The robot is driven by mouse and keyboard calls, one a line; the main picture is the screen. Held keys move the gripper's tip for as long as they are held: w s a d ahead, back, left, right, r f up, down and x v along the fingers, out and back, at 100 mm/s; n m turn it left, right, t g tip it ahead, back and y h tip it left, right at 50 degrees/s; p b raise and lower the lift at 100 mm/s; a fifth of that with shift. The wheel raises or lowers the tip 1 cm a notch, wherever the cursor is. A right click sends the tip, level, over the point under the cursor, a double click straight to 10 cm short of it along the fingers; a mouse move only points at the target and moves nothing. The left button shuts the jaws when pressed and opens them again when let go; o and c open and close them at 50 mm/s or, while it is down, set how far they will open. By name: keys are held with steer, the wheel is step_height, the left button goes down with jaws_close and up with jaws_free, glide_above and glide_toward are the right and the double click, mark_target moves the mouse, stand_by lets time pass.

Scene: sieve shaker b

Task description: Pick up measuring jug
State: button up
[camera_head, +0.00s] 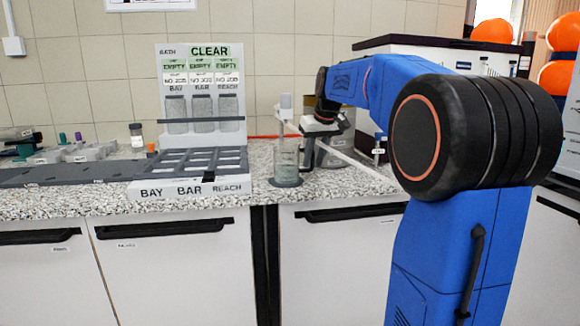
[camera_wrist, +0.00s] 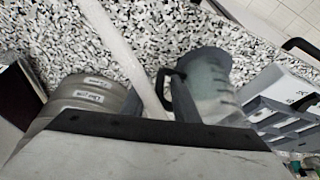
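The measuring jug is a clear, greyish vessel with dark tick marks and a black handle. In the wrist view the jug (camera_wrist: 208,82) stands right of centre on the speckled counter, its handle on its left side. In the head view a clear vessel (camera_head: 287,158), which looks like the jug, stands on the counter just left of my gripper. My gripper (camera_head: 311,143) hangs over the counter, close to the jug.
A metal canister (camera_wrist: 92,92) with labels stands left of the jug in the wrist view. A pale bar (camera_wrist: 125,50) runs between them. A grey rack (camera_head: 200,165) and an upright sign board (camera_head: 202,135) with several jars stand to the left. A dark-topped white box (camera_head: 430,45) is behind my arm.

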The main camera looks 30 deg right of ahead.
jaws_close()
steer(key=shift+r, duration=0.2)
